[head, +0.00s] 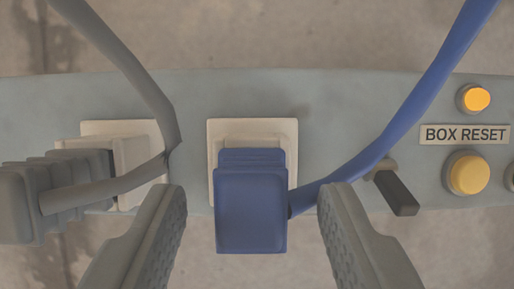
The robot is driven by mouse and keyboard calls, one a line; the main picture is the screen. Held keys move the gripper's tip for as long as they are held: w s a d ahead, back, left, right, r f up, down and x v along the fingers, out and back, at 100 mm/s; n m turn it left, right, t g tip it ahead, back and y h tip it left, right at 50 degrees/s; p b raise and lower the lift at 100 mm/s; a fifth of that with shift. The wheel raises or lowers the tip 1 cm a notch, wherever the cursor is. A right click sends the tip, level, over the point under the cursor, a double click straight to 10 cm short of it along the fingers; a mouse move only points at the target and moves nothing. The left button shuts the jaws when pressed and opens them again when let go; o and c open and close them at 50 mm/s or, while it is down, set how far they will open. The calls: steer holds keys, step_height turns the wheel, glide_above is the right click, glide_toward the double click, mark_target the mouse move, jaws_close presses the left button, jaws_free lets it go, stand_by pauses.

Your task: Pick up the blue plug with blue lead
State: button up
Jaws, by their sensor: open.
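The blue plug (251,210) sits at a cream socket plate (283,130) on the grey panel, in the middle of the view. Its blue lead (408,112) leaves the plug's right side and curves up to the top right. My gripper (251,200) is open. One finger is left of the plug and the other right of it, with a gap on each side. The right fingertip is close to the blue lead and seems to overlap it slightly in the picture. The plug's far end, at the socket, is partly hidden by its own body.
A grey plug (22,205) with a grey lead (110,50) sits at another socket (132,150) on the left. To the right are a black-handled lever (397,194), a "BOX RESET" label (465,134), an orange light (476,98) and a yellow button (468,173).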

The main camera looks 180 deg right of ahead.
steer(key=shift+x, duration=1.05)
jaws_close()
